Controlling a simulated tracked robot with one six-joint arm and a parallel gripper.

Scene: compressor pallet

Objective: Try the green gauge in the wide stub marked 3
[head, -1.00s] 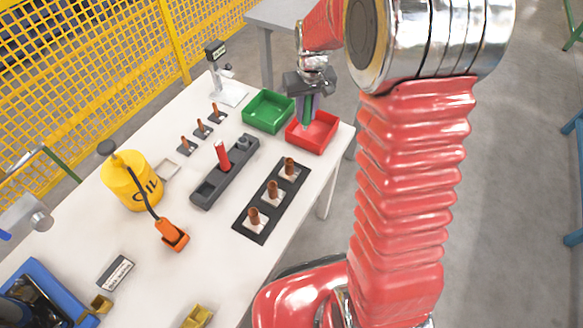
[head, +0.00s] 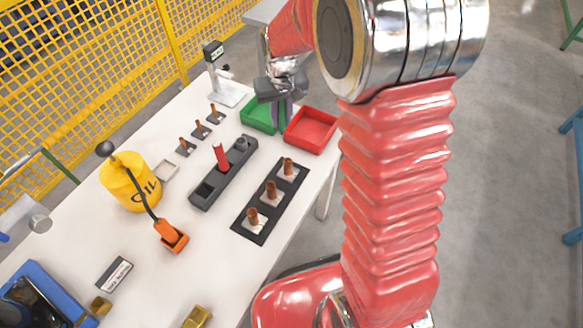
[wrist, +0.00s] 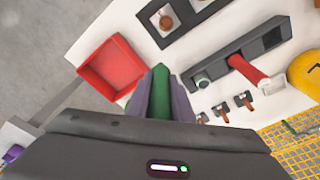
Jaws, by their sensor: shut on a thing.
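My gripper (head: 282,104) is shut on the green gauge (wrist: 159,90), held between the grey fingers in the wrist view (wrist: 160,98). In the head view it hangs over the green tray, and the gauge is hard to make out there. Three wide copper stubs stand on white squares on a black plate: a far one (head: 288,167), a middle one (head: 271,191) and a near one (head: 252,217). Their marks are too small to read. The wrist view shows one of these stubs (wrist: 166,20). My gripper is apart from all of them.
A red tray (head: 329,132) and a green tray (head: 250,118) stand at the far edge. A dark rack (head: 206,199) holds a red gauge (head: 221,158). Thin stubs (head: 199,129), an oil can (head: 116,188) and a stand (head: 228,95) are on the left.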

